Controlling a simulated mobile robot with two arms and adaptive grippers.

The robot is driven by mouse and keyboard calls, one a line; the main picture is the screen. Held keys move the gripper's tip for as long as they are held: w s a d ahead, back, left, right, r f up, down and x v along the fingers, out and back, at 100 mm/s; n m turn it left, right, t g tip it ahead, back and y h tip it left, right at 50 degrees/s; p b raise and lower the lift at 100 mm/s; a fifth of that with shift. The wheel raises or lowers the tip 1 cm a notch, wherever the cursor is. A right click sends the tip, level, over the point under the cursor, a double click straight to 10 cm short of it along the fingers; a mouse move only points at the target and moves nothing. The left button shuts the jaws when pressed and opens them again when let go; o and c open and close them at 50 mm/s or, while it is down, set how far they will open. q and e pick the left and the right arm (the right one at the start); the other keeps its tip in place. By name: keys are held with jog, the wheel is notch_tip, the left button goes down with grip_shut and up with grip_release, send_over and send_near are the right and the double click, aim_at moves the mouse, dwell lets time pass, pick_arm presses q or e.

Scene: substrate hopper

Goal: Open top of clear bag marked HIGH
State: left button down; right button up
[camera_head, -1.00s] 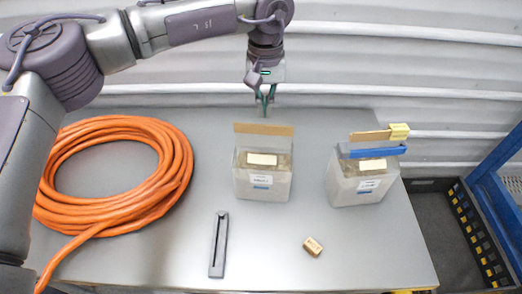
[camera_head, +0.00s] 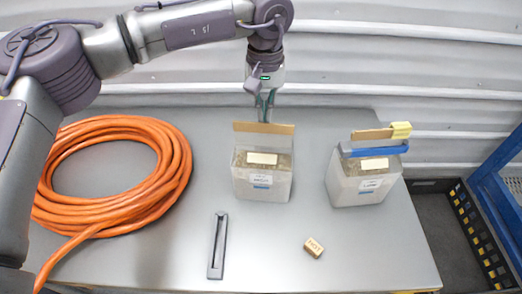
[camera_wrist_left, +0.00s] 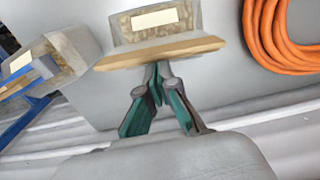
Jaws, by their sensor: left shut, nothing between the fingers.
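Two clear bags of brown substrate stand upright on the grey table. The left bag (camera_head: 263,183) has a tan strip (camera_head: 264,128) standing along its back top edge. The right bag (camera_head: 364,186) has a blue clip (camera_head: 374,150) across its top, with a tan strip and a yellow piece behind it. Their labels are too small to read, so I cannot tell which says HIGH. My left gripper (camera_head: 266,116) is shut and empty, pointing down just behind the left bag's strip. In the left wrist view its fingertips (camera_wrist_left: 158,70) are close to that strip (camera_wrist_left: 160,52); contact is unclear.
A coil of orange hose (camera_head: 165,197) lies on the left of the table. A grey slotted bar (camera_head: 217,246) and a small wooden block (camera_head: 314,247) lie at the front. A dark crate (camera_head: 480,240) and blue frame (camera_head: 497,185) stand right of the table.

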pick_arm(q)
jog(key=s+b, duration=0.2)
jog(key=s, duration=0.4)
jog(key=shift+s+a+b, duration=0.35)
jog(key=shift+b, duration=0.05)
dwell(0.5)
jog(key=shift+s+a+f+b, duration=0.1)
jog(key=shift+s+f+b, duration=0.1)
jog(key=shift+s+b, duration=0.5)
jog(key=shift+s+a+f+b, duration=0.1)
jog(key=shift+s+f+b, duration=0.2)
jog(key=shift+s, duration=0.65)
jog(key=shift+s+f+b, duration=0.1)
jog(key=shift+s+b, duration=0.45)
jog(key=shift+s, duration=0.3)
notch_tip(320, 180, up, 8)
jog(key=p, duration=0.4)
